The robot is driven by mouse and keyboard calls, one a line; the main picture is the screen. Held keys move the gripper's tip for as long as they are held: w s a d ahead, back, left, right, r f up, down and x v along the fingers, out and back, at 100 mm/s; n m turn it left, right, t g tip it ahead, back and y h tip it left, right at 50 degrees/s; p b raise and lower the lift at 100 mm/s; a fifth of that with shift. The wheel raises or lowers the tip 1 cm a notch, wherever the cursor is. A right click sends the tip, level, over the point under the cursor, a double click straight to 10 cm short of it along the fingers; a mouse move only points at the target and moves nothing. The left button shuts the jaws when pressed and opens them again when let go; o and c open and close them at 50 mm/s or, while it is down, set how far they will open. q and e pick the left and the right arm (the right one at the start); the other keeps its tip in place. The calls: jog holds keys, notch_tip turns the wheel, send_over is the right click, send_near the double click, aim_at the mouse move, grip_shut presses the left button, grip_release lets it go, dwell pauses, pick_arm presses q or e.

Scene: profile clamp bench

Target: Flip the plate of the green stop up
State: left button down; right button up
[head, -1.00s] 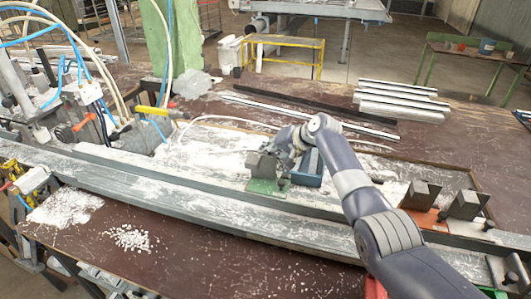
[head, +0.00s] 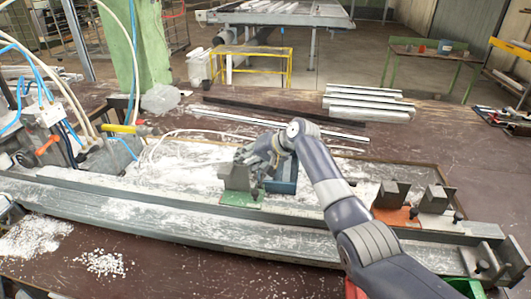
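The green stop (head: 241,200) sits on the rail at the middle of the bench. Its grey metal block or plate (head: 234,178) stands up on the green base. My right gripper (head: 247,160) is at the upper back right of this grey part, very close to it. The fingertips are partly hidden, so I cannot tell whether they touch it or how far they are open. My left gripper is not in view.
An orange stop (head: 395,215) with dark grey blocks stands further right. Metal profiles (head: 368,103) lie at the back. White granules (head: 102,262) lie at front left.

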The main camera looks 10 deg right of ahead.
jog(key=v, duration=1)
jog(key=shift+d, duration=0.25)
jog(key=shift+w+f, duration=0.1)
